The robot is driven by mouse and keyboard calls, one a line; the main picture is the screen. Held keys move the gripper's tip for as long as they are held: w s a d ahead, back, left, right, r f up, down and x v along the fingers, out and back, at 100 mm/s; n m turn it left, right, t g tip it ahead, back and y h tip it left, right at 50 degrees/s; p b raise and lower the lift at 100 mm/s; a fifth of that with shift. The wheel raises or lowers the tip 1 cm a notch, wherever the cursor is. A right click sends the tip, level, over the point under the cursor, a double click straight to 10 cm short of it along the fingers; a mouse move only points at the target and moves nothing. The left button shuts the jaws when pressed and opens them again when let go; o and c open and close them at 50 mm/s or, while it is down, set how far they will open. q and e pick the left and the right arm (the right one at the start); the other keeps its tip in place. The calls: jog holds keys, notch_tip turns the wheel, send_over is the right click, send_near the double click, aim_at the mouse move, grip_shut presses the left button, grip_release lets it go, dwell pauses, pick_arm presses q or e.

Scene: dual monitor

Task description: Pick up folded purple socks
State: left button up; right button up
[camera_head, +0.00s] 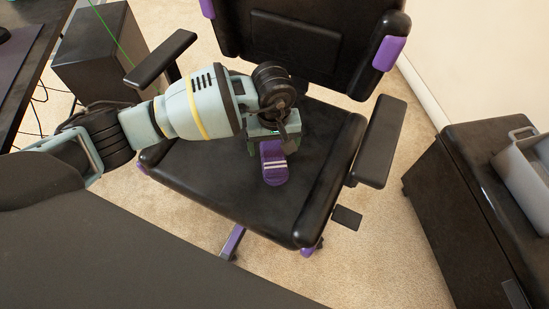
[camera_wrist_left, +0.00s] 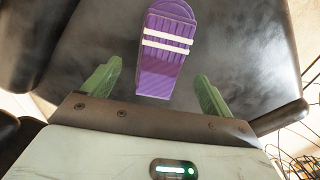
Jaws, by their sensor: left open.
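The folded purple socks (camera_head: 273,168) have two white stripes and lie on the black chair seat (camera_head: 215,180). In the left wrist view the socks (camera_wrist_left: 166,50) lie ahead of my left gripper, with their near end between the lines of the two green fingers. My left gripper (camera_head: 267,145) is above the seat at the socks' far end and partly covers it in the head view. In the left wrist view its fingers (camera_wrist_left: 155,88) are spread apart on either side with nothing held. I cannot tell the exact height gap. My right gripper is not in view.
The chair's armrests (camera_head: 381,141) and (camera_head: 160,59) flank the seat, and its backrest (camera_head: 300,40) rises behind. A black cabinet (camera_head: 470,190) with a grey bin (camera_head: 525,175) stands at right. A dark box (camera_head: 100,50) and a desk (camera_head: 30,60) are at left.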

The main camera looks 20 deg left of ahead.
pick_arm(q)
notch_tip(320, 180, down, 3)
jog(key=shift+r, duration=0.1)
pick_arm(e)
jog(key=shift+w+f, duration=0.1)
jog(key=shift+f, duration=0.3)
pick_arm(q)
jog(key=shift+r, duration=0.1)
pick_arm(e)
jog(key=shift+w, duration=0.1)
pick_arm(q)
jog(key=c, duration=1.1)
jog(key=shift+o, duration=0.2)
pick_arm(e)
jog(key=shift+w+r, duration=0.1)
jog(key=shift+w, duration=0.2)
